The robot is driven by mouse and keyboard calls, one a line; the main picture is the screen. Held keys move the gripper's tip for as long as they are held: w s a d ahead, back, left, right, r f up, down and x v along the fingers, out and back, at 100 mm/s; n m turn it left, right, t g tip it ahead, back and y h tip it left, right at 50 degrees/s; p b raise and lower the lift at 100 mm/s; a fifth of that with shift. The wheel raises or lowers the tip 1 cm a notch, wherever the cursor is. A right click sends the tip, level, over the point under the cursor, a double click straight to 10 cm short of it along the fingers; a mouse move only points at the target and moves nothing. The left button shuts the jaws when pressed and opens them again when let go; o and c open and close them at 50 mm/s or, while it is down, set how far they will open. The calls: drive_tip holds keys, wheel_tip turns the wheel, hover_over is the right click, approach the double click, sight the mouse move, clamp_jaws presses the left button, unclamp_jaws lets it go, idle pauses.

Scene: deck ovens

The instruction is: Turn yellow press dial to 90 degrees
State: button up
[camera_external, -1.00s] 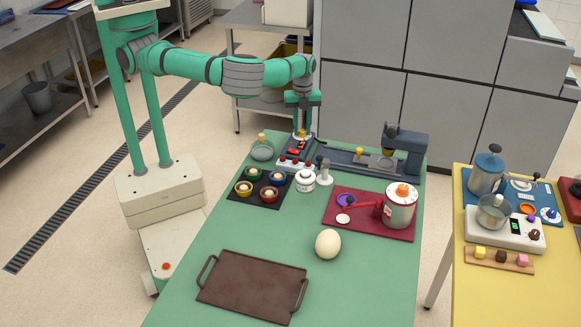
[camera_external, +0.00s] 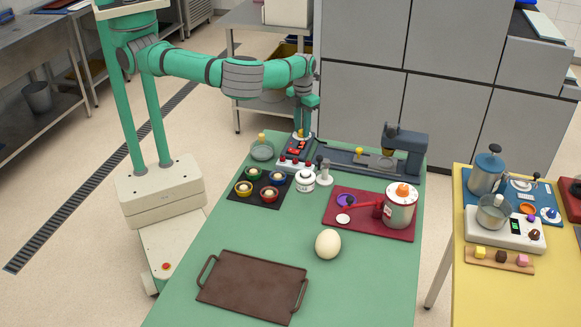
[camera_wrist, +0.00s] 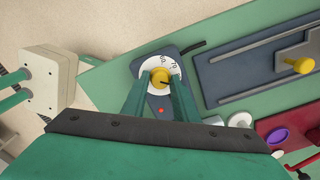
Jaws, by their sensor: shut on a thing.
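The yellow press dial (camera_wrist: 160,77) sits on a round white scale with black marks, on a dark grey panel (camera_wrist: 157,58). The wrist view shows figures near the top of the scale; I cannot read the dial's angle surely. My gripper (camera_wrist: 160,82) is shut on the dial, one finger on each side. In the external view my gripper (camera_external: 301,135) reaches down from above onto the far end of the control box (camera_external: 295,152), and its fingers mostly hide the dial there. A red light (camera_wrist: 162,110) shows on the panel below the dial.
The dark press (camera_external: 402,150) with a long base stands right of the control box. A glass dish (camera_external: 262,150), a black tray of small bowls (camera_external: 240,200) and a white jar (camera_external: 305,180) stand close by. The front of the green table holds an egg (camera_external: 328,244) and a brown tray (camera_external: 252,287).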

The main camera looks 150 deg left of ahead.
drive_tip(key=shift+a+m, duration=0.1)
drive_tip(key=shift+m, duration=1.4)
drive_tip(key=o, duration=1.1)
drive_tip(key=shift+c, duration=0.2)
wheel_tip(320, 180, up, 11)
